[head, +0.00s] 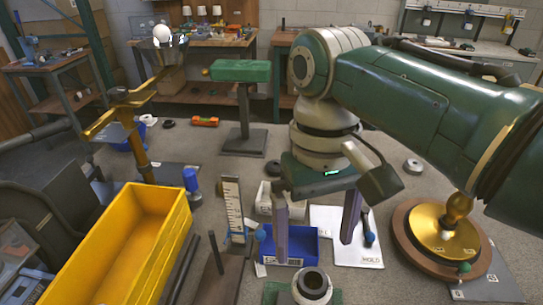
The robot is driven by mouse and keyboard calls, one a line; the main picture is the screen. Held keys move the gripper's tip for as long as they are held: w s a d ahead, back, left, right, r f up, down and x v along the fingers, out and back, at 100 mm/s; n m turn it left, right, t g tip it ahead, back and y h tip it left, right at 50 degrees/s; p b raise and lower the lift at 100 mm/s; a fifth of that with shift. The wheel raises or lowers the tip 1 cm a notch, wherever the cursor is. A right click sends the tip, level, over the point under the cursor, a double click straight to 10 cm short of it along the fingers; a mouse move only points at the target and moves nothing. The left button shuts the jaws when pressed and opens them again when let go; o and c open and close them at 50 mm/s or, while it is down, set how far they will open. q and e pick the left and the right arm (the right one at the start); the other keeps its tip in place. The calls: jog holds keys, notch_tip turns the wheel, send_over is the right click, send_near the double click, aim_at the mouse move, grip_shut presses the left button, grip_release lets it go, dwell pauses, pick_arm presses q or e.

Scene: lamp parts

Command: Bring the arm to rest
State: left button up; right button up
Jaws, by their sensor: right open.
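My right arm (410,100), green and grey, comes in from the right and is bent at a pale ringed joint. Its gripper (314,250) points down near the picture's middle. The two long purple-grey fingers stand wide apart, with nothing seen held between them. They hang in front of a blue bin (305,247) and a white sheet (325,217). Whether the fingertips touch anything below is unclear. A brass lamp base (436,243) sits on a round wooden plate at the right, apart from the gripper. My left gripper is not in view.
A yellow crate (122,262) fills the lower left. A brass stand (137,148) rises behind it, with a white bulb (162,32) near its top. A green-topped stand (243,112) is behind the gripper. A grey ring (313,284) stands in front. Workbenches line the back.

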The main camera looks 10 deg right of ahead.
jog(key=shift+t+y, duration=0.3)
jog(key=shift+y, duration=0.1)
jog(key=s+f, duration=0.2)
jog(key=s, duration=0.1)
jog(key=shift+a+f, duration=0.1)
jog(key=shift+f, duration=0.2)
jog(key=s+d+r+t, duration=0.2)
jog(key=s+d+r, duration=0.15)
jog(key=s, duration=0.35)
jog(key=s+d+r+t, duration=0.2)
jog(key=s+d, duration=0.3)
jog(key=s, duration=0.3)
notch_tip(320, 180, up, 27)
jog(key=p, duration=2.7)
jog(key=shift+r+t+h, duration=0.15)
jog(key=shift+t+h, duration=0.15)
jog(key=shift+d, duration=0.1)
